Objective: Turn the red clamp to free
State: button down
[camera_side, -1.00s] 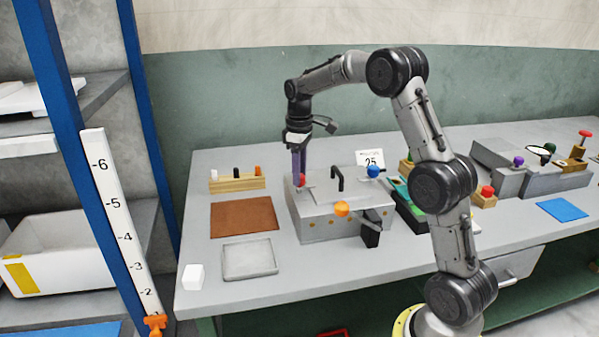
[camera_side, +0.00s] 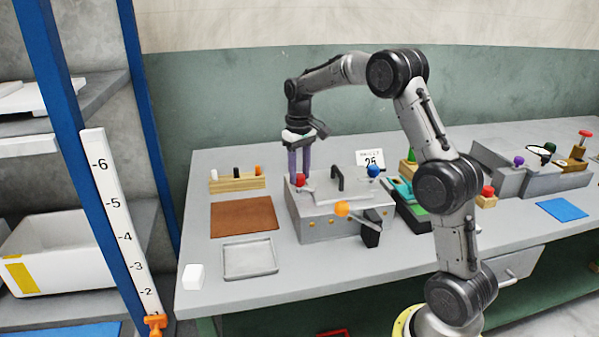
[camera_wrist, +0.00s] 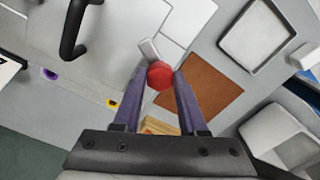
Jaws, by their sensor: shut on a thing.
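The red clamp (camera_side: 301,180) is a red knob on a short pale lever at the left of the grey press box (camera_side: 318,228). My gripper (camera_side: 300,172) points down over it with purple fingers. In the wrist view the red knob (camera_wrist: 160,75) sits between the two fingertips, and my gripper (camera_wrist: 158,88) is shut on it. The pale lever (camera_wrist: 148,49) sticks out beyond the knob. The fingers partly hide the clamp's base.
A brown mat (camera_side: 244,217) and a shallow grey tray (camera_side: 250,260) lie to the left. A wooden rack (camera_side: 237,183) stands behind the mat.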

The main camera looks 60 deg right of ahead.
aim_at(298, 176)
jog(key=m, duration=0.6)
jog(key=shift+r+m, duration=0.1)
jog(key=shift+m, duration=0.2)
jog(key=m, duration=0.5)
jog(key=shift+w+m, duration=0.1)
jog(key=shift+m, duration=0.2)
jog(key=shift+c, duration=2.2)
grip_release()
notch_tip(298, 176, up, 14)
jog(key=shift+a, duration=0.15)
